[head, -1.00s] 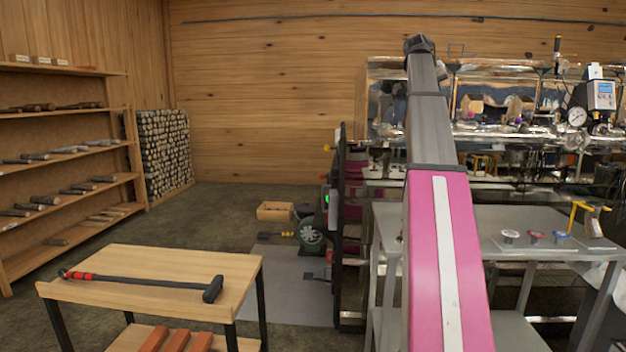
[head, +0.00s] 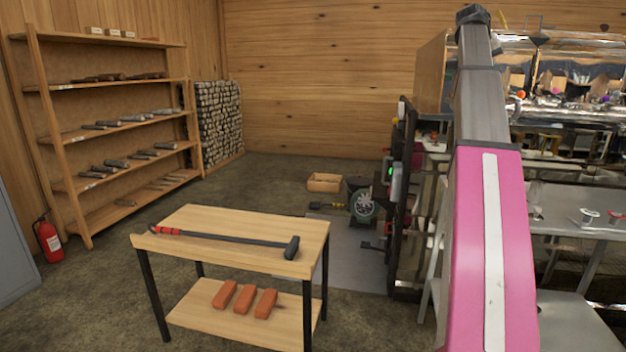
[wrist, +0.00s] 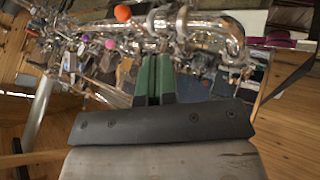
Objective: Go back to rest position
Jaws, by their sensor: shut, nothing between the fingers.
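My gripper (wrist: 155,80) shows in the wrist view as two green fingers side by side, shut with nothing between them. It points toward the shiny metal pipework of the evaporator (wrist: 200,30); I cannot tell how far away that is. In the head view my pink and grey arm rises on the right and covers part of the evaporator (head: 560,107). The gripper itself does not show in the head view.
A wooden table (head: 200,225) holds a long red-handled hammer (head: 230,238), with bricks (head: 245,298) on its lower shelf. A shelf rack (head: 110,120), fire extinguisher (head: 48,241) and wood stack (head: 218,122) stand left. A grey table (head: 575,212) is right. Floor between rack and table is clear.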

